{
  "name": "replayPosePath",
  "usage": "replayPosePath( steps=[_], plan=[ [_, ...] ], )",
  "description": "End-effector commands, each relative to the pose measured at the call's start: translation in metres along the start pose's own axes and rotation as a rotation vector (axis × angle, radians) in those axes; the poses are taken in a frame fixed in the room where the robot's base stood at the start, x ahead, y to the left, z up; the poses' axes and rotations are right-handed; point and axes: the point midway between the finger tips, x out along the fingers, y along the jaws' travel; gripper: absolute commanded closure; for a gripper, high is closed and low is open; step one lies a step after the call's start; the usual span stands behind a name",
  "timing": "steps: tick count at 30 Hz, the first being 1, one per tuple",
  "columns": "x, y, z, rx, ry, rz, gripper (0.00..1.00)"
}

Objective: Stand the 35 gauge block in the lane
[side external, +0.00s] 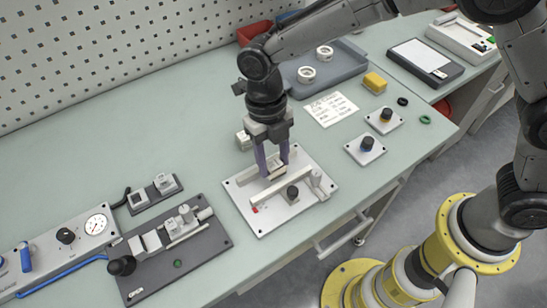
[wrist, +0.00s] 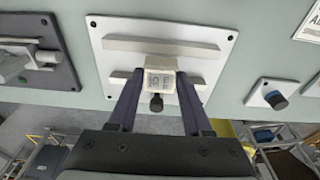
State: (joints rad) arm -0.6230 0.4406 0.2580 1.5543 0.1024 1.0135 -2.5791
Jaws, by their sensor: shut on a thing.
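My gripper (side external: 271,172) is shut on a small cream gauge block (wrist: 160,82), held between its two purple fingers. The block face in the wrist view carries dark printed marks, too small to read surely. The light plate (side external: 249,221) under it carries two parallel rails; the far rail (wrist: 160,47) and the near rail (wrist: 122,78) show in the wrist view, with the lane between them. The block is over the near rail side of the lane in that view. I cannot tell whether its bottom touches the plate.
A dark knob (side external: 292,192) stands on the plate's near side. A dark fixture (side external: 206,242) and a dial gauge (side external: 96,224) are at left. Two small knob plates, one with a blue-based knob (side external: 367,144), are at right.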

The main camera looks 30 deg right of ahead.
Motion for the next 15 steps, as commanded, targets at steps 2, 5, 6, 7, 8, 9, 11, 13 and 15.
replayPosePath(
  steps=[2,5,6,7,8,9,11,13,15],
  plan=[
    [-0.0009,0.0003,0.0003,0.000,-0.002,0.001,1.00],
    [-0.0005,0.0003,0.0003,0.000,-0.002,0.001,1.00],
    [-0.0002,0.0003,0.0004,0.000,-0.002,0.001,1.00],
    [0.0001,0.0003,0.0004,0.000,-0.002,0.001,1.00],
    [0.0004,0.0003,0.0005,0.000,-0.002,0.001,1.00],
    [0.0009,0.0004,0.0006,0.000,-0.002,0.001,1.00],
    [0.0017,0.0004,0.0007,0.000,-0.002,0.001,1.00],
    [0.0027,0.0004,0.0009,0.000,-0.002,0.001,1.00],
    [0.0037,0.0004,0.0010,0.000,-0.002,0.001,1.00]
  ],
)
